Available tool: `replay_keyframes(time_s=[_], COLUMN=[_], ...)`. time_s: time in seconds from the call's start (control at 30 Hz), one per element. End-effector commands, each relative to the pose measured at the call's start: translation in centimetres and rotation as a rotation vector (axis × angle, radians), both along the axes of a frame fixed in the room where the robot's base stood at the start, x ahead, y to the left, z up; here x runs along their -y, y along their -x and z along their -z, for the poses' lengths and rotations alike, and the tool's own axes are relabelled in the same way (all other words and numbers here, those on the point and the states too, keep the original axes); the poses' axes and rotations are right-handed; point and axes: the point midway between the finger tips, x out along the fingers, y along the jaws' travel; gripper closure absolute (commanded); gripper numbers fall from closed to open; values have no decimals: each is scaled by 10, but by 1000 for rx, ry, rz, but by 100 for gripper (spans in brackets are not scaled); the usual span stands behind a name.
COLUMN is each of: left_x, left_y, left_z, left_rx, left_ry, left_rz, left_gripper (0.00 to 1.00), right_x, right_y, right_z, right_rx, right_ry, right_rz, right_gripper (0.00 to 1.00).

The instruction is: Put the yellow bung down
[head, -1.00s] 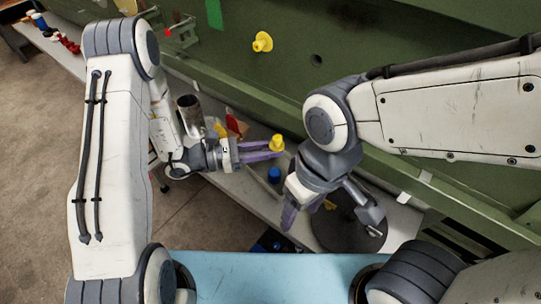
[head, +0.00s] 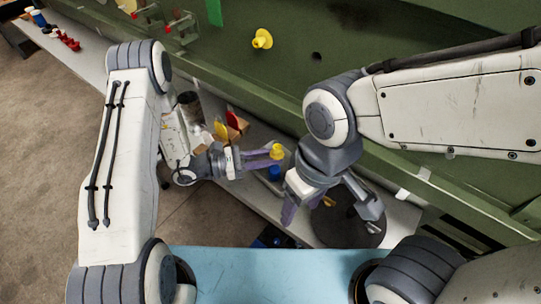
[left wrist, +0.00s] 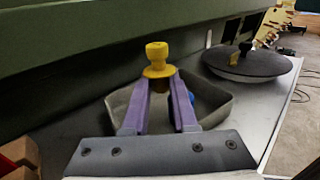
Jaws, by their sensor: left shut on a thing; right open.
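The yellow bung (head: 277,151) is held upright between the purple fingertips of my left gripper (head: 270,157). In the left wrist view the bung (left wrist: 158,60) sticks up above the fingertips of my left gripper (left wrist: 160,98), which are shut on its lower part. Behind and below it in that view is a grey tray (left wrist: 212,98). Whether the bung touches the tray cannot be told. My right gripper (head: 300,208) is open and empty, lower and to the right in the head view, beside a dark round disc (head: 345,226).
A second yellow bung (head: 262,39) sits in the green fuselage panel (head: 370,110), near an open dark hole (head: 317,56). A blue object (head: 274,173) is just below the held bung. Red and yellow items (head: 234,121) and a metal cup (head: 189,101) stand behind my left gripper.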

Motion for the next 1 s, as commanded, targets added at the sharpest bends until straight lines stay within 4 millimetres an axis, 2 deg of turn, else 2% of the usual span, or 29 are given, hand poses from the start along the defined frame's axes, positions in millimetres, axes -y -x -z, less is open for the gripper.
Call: replay_keyframes(time_s=[0.2,0.23,0.3,0.63,0.8,0.87,1.0], left_x=[0,0,0,0,0,-15,-48], left_y=[0,0,0,0,0,1,8], left_z=[4,4,4,2,-16,-6,-6], left_rx=[0,0,0,0,1,0,2], left_ry=[0,0,0,0,0,0,0], left_rz=[0,0,0,0,0,-8,-9], left_gripper=[100,66,44,44,44,44,44], right_x=[0,0,0,0,0,0,0], right_y=[0,0,0,0,0,0,0], right_z=[3,3,3,2,-14,0,11], right_rx=[0,0,0,0,0,1,-1], right_ry=[0,0,0,0,0,-1,1], right_rz=[0,0,0,0,0,0,0], right_gripper=[37,37,37,37,37,37,37])
